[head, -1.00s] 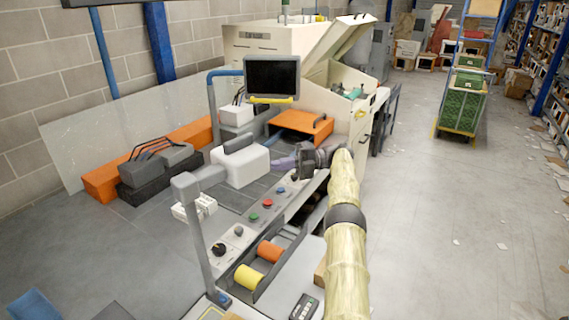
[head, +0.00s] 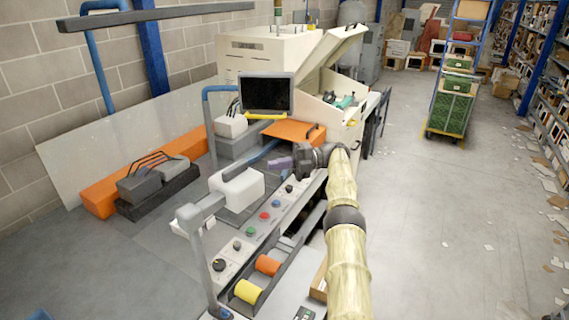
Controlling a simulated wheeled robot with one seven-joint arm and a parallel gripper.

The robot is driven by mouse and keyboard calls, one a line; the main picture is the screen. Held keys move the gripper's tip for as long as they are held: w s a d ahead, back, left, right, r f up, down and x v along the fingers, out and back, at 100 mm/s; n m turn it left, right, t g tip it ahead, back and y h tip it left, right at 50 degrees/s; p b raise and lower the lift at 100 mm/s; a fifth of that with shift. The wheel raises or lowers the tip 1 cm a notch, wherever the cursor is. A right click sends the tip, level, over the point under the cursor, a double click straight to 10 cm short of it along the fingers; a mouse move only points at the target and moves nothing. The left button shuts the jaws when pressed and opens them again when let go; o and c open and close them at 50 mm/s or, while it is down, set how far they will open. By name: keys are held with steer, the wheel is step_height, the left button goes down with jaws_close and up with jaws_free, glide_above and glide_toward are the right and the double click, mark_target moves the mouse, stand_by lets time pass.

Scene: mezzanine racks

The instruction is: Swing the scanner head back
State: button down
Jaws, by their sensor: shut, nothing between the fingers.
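A white box-shaped head (head: 237,189) with a dark handle on top hangs or sits over the left side of the grey bench; I cannot tell for sure that it is the scanner head. A blue bar (head: 263,151) shows just behind it. A grey post with a bent arm (head: 200,209) stands at the bench's near left, close to the white head. My gripper (head: 272,164) has purplish fingers, shut and empty. It points left, just right of and beyond the white head in the picture, and looks apart from it.
A monitor (head: 266,94) stands behind, before a cream machine (head: 265,52) with a raised lid. An orange panel (head: 291,131) lies beyond my gripper. Coloured knobs (head: 264,217) and rollers (head: 247,291) line the near bench. The right floor is mostly clear, with a cart (head: 451,104) farther back.

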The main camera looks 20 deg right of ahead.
steer(key=shift+s+r, duration=0.15)
steer(key=shift+r, duration=0.1)
